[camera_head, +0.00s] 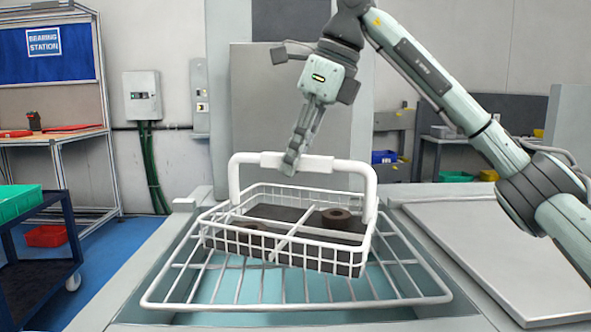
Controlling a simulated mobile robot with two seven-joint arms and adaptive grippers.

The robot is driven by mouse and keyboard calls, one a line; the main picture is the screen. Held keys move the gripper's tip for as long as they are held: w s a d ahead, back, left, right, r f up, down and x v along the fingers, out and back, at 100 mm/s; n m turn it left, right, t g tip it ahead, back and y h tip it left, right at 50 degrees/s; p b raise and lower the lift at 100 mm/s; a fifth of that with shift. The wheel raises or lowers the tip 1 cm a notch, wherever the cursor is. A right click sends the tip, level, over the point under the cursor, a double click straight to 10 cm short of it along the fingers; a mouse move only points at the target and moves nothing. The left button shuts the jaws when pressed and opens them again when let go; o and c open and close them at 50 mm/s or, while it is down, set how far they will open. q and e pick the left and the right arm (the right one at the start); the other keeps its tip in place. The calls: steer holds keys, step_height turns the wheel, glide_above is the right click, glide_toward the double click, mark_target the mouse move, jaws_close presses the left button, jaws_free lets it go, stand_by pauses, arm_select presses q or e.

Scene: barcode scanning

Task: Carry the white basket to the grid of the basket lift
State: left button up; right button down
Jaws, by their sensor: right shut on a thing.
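The white basket (288,250) is a wire basket with a thick white handle, in the middle of the head view. Brown ring-shaped parts (336,217) lie on its dark floor. My right gripper (290,163) comes down from above and is shut on the middle of the handle. The grid of the basket lift (400,287) is a silver wire rack over a teal basin, directly below and around the basket. I cannot tell whether the basket touches the grid or hangs just above it. My left gripper is not in view.
A flat light-grey worktop (500,245) lies to the right of the lift. A dark blue cart (40,260) with a green bin (20,207) stands at the left. A grey upright panel (260,110) rises behind the lift. A workbench (50,138) stands at the back left.

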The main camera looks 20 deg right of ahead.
steer(key=shift+f, duration=0.9)
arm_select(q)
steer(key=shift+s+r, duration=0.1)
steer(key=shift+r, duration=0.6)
arm_select(e)
steer(key=c, duration=1.9)
jaws_free()
steer(key=shift+f, duration=0.25)
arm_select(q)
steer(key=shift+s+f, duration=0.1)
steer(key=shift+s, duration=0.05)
arm_select(e)
steer(key=o, duration=0.4)
steer(key=shift+r, duration=0.1)
